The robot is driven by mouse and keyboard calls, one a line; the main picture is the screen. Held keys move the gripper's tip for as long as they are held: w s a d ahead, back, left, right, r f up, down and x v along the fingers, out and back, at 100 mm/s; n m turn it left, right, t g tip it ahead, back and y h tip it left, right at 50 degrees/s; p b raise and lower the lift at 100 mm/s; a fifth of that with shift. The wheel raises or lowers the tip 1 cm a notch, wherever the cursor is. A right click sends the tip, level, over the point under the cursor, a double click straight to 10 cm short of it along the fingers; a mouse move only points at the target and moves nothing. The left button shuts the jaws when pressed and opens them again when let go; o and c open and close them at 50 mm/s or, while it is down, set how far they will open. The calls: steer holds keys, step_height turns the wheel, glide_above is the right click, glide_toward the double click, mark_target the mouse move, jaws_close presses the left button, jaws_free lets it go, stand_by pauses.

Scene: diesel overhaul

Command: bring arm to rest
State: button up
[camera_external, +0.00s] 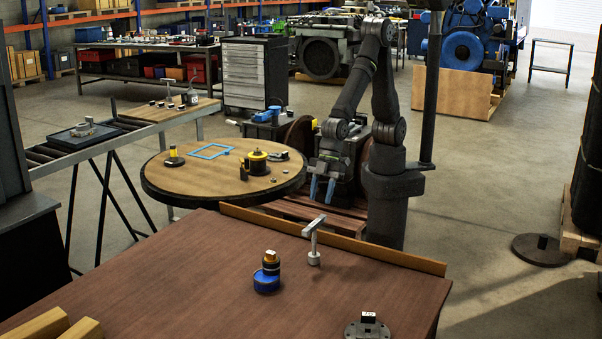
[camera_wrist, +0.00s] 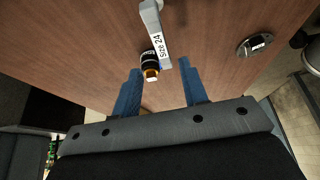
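My arm (camera_external: 381,85) stands at the far edge of the brown table, folded with its wrist hanging down. My gripper (camera_external: 322,188) points down beyond the table's wooden edge strip, with two blue fingers apart. In the wrist view my gripper (camera_wrist: 160,68) is open, and nothing is visibly held. Between and beyond the fingers in that view I see a grey T-handled tool (camera_wrist: 157,30) labelled "Size 24" and a black and brass piece (camera_wrist: 150,65). Both stand on the table, apart from the fingers as far as the external view shows.
The brown table (camera_external: 190,270) bears the T-handled tool (camera_external: 314,243), a blue-based brass piece (camera_external: 267,272) and a flanged disc (camera_external: 367,327). A round table (camera_external: 200,188) with a blue frame (camera_external: 212,151) and small parts stands left of my gripper. A pallet (camera_external: 300,208) lies below.

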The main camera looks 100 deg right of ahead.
mark_target(315, 222)
steer(key=x, duration=1.2)
steer(key=shift+r, duration=0.1)
steer(key=shift+s+r, duration=0.1)
